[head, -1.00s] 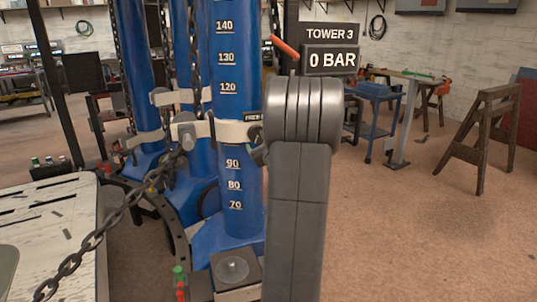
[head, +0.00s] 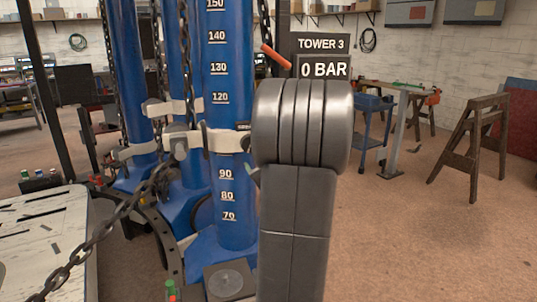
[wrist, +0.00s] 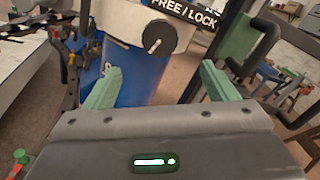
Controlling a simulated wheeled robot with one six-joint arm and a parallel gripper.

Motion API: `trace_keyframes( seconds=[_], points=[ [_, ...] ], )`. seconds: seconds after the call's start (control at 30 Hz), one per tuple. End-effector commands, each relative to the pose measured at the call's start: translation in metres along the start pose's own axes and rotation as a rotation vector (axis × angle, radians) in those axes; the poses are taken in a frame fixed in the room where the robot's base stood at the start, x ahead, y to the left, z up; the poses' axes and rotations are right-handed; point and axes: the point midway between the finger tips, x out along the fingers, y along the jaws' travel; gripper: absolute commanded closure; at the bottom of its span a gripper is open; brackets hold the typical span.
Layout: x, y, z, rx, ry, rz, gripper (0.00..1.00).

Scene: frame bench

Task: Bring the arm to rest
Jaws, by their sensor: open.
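My gripper (wrist: 160,68) shows in the wrist view with its two green fingers wide apart and nothing between them. Beyond the fingers is a blue tower column (wrist: 135,75) with a pale collar (wrist: 128,22), which carries a dark round knob (wrist: 158,36) and a FREE / LOCK label (wrist: 188,12). The fingers appear apart from the knob. In the head view, my raised grey arm stands in front of the tower (head: 232,195) and hides most of the gripper and the knob.
A chain (head: 110,215) hangs across the left, over a pale table (head: 40,235). A sign (head: 322,57) reads TOWER 3, 0 BAR. A blue cart (head: 372,125) and a wooden sawhorse (head: 470,145) stand at the right. The floor at the right front is clear.

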Motion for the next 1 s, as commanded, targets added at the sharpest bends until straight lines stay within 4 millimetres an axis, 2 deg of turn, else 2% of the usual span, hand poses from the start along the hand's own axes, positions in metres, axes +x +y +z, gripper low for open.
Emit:
trace_keyframes(
  seconds=[0.17,0.7,1.0],
  points=[
    [0.021,0.0,0.001,0.001,0.001,0.001,0.21],
    [0.113,0.0,0.002,0.001,0.0,0.001,0.21],
    [0.135,0.0,0.001,0.0,0.0,0.001,0.21]
  ],
)
